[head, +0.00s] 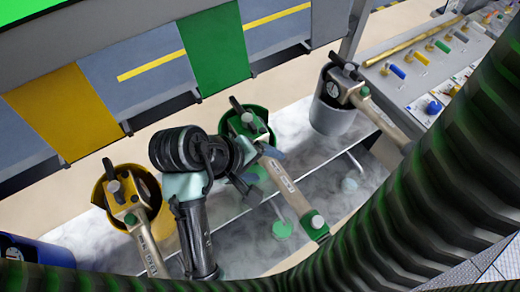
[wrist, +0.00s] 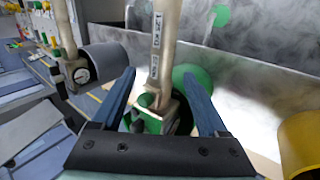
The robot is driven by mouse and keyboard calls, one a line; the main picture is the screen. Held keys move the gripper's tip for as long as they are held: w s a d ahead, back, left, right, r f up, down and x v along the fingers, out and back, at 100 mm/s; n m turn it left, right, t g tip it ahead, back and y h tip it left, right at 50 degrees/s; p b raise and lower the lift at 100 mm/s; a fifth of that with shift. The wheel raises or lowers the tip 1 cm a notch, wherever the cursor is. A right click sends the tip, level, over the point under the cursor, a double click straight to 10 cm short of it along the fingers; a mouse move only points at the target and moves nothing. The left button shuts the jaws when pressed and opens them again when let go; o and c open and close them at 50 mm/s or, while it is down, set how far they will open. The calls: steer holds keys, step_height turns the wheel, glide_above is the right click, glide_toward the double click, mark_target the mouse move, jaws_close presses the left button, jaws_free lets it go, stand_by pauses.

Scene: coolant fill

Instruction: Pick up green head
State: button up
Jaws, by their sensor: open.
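The green head (head: 285,178) is a pale metal handle with green fittings. Its upper end sits in a round green holder (head: 228,118), and its body slants down to the right. My gripper (head: 243,172) is beside the head's upper part. In the wrist view my gripper (wrist: 160,92) is open, with one blue finger on each side of the green head (wrist: 163,48). The head's green-knobbed fitting lies between the fingers, with gaps visible on both sides. The green holder (wrist: 192,80) shows partly behind the right finger, and its lower part is hidden by the gripper.
A yellow holder (head: 101,194) with a similar head stands left, and a grey holder (head: 333,118) with another head stands right. A blue container (head: 35,250) is at lower left. A large ribbed dark hose (head: 420,190) crosses the right and bottom. Mist covers the trough.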

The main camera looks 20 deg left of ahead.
steer(key=x, duration=0.3)
steer(key=shift+p+x, duration=0.8)
steer(key=shift+x, duration=1.8)
steer(key=shift+s, duration=0.15)
jaws_close()
steer(key=shift+r, duration=0.2)
